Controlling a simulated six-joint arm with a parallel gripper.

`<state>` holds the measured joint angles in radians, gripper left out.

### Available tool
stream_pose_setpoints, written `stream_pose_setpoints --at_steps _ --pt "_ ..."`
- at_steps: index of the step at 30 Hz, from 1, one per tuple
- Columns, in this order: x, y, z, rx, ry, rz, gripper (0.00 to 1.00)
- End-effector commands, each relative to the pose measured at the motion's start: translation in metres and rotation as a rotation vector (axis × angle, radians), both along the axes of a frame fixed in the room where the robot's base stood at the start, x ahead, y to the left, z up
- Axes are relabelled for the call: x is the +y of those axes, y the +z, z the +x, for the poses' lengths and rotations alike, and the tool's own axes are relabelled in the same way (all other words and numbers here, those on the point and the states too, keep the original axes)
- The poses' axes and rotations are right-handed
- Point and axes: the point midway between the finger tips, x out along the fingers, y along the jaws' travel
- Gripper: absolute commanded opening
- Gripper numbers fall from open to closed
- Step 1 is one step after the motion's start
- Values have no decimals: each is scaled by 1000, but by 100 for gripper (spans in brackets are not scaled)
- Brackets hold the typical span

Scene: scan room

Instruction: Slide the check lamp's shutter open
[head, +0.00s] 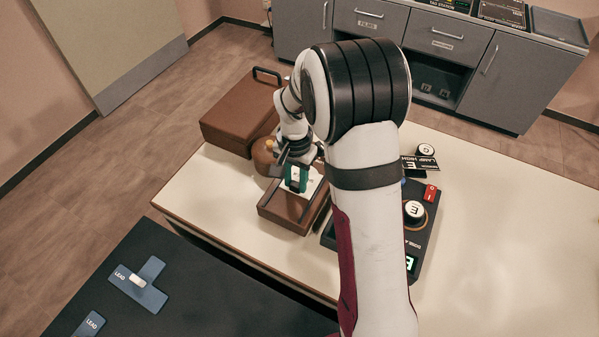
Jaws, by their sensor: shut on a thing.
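The check lamp (284,213) appears to be the low brown box near the front of the cream table, with a pale strip showing on its top. A teal piece (296,186) with a white patch stands over the box's top and seems to be part of the shutter. My gripper (293,173) is at this piece, pointing down, and looks shut on it. My wrist and arm hide part of the lamp's right side and the exact grip. How far the shutter stands open cannot be told.
A brown case (235,115) and a rounded brown object (263,156) stand close behind the lamp. A black control panel (424,238) with dials lies to the right, partly behind my arm. Blue LEAD pieces (140,284) lie on the dark surface in front. The table's right side is clear.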

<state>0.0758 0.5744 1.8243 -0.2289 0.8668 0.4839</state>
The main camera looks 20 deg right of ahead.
Motion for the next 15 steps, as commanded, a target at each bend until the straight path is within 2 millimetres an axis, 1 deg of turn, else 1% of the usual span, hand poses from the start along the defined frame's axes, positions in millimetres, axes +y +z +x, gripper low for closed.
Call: stream_pose_setpoints --at_steps 1,6,10,15 --pt "9 1 -8 -2 5 1 0" --pt "36 1 -34 -4 5 1 0" --pt "47 1 -45 -4 3 1 0" --pt "49 1 -48 -3 0 3 0"
